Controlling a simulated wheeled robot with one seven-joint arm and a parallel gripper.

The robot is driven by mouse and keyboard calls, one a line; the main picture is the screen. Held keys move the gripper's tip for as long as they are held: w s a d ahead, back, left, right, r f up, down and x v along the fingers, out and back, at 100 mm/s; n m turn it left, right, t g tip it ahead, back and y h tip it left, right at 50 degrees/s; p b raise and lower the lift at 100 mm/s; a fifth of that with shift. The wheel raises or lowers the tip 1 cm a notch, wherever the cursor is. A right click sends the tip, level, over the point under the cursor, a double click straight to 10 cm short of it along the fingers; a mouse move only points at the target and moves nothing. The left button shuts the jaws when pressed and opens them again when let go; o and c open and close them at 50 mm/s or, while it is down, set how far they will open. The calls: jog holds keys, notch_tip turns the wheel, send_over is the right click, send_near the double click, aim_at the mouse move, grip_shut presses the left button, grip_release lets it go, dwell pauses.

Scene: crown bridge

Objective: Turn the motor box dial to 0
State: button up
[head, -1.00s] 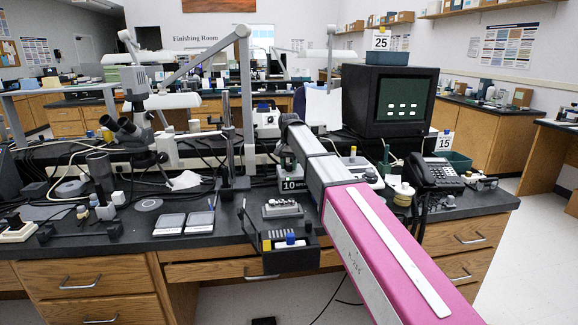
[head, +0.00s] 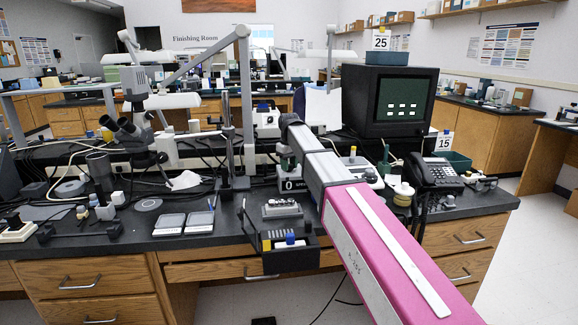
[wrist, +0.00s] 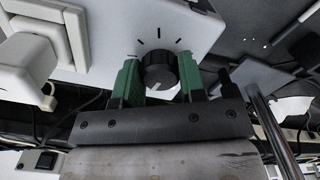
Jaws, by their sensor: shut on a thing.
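The motor box dial (wrist: 158,70) is a dark ribbed round knob on a pale box face (wrist: 112,30) in the wrist view, with tick marks beyond it. A light mark shows on the dial's lower part. My gripper (wrist: 159,82) has its two green fingers on either side of the dial and is shut on it. In the head view my arm hides the dial, and the gripper (head: 286,162) is mostly hidden too.
A black tool tray (head: 285,258) hangs at the bench's front edge. A monitor (head: 392,100) and phone (head: 436,172) stand right. Cables lie behind the dial.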

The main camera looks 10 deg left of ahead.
jog(key=shift+n, duration=0.9)
jog(key=o, duration=0.9)
jog(key=shift+r, duration=0.15)
notch_tip(320, 180, up, 11)
jog(key=shift+f, duration=0.2)
